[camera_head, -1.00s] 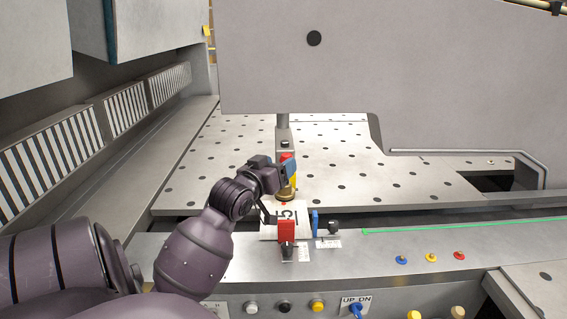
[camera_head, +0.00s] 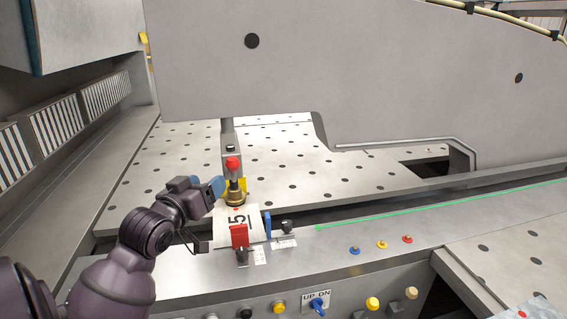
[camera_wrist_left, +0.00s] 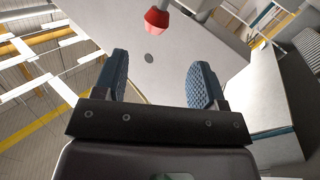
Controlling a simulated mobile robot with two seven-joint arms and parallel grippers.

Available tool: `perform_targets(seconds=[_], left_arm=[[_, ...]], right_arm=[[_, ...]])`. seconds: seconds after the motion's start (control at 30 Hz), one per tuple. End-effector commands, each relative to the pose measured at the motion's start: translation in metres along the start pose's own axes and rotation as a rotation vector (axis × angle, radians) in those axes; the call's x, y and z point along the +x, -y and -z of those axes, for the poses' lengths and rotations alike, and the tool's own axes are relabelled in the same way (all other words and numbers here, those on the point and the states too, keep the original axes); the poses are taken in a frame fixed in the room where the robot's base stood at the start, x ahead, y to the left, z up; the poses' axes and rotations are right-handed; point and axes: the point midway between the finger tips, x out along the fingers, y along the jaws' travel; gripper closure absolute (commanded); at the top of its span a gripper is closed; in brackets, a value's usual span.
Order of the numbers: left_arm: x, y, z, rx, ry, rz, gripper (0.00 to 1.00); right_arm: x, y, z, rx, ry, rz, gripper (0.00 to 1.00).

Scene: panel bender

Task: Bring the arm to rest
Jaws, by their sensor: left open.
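My left arm comes in from the lower left in the head view. Its gripper (camera_head: 214,187) is beside the post with the red tip and brass collar (camera_head: 235,190), a little to its left. In the left wrist view the two blue ridged finger pads of the left gripper (camera_wrist_left: 157,82) stand wide apart with nothing between them. A red knob (camera_wrist_left: 158,20) shows beyond the fingertips. My right gripper is not in either view.
A label marked 5 (camera_head: 236,222), a red block (camera_head: 239,235) and a blue tab (camera_head: 267,225) sit just below the gripper. A perforated table (camera_head: 290,165) lies behind, under a large grey panel (camera_head: 260,75). Coloured buttons (camera_head: 382,244) line the front rail (camera_head: 340,250).

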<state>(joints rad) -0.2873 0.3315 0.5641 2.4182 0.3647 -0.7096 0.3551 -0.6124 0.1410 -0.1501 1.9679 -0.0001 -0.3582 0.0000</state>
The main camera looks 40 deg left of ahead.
Motion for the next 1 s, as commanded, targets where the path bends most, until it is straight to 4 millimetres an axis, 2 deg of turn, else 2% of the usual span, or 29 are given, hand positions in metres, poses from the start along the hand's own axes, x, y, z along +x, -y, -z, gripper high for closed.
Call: perform_targets(seconds=[0.17, 0.27, 0.37, 0.47, 0.6, 0.7, 0.8, 1.0], left_arm=[[0.0, 0.0, 0.0, 0.001, 0.001, 0.0, 0.36], [-0.001, -0.003, -0.01, 0.009, 0.032, 0.002, 0.36], [-0.006, -0.011, -0.039, 0.038, 0.129, 0.008, 0.36], [-0.019, -0.024, -0.088, 0.092, 0.296, 0.015, 0.36], [-0.056, -0.049, -0.161, 0.19, 0.571, 0.006, 0.36], [-0.085, -0.065, -0.2, 0.251, 0.735, -0.01, 0.36], [-0.11, -0.076, -0.225, 0.298, 0.855, -0.027, 0.36], [-0.151, -0.095, -0.257, 0.364, 1.03, -0.064, 0.36]], right_arm=[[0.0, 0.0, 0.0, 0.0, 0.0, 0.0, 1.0], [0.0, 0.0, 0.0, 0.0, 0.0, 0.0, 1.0], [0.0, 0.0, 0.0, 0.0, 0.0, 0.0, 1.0], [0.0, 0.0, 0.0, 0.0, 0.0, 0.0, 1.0], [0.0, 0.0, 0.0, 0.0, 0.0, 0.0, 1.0], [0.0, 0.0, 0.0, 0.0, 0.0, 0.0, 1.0], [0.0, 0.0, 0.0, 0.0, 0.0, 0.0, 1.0], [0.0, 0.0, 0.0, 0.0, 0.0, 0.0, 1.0]])
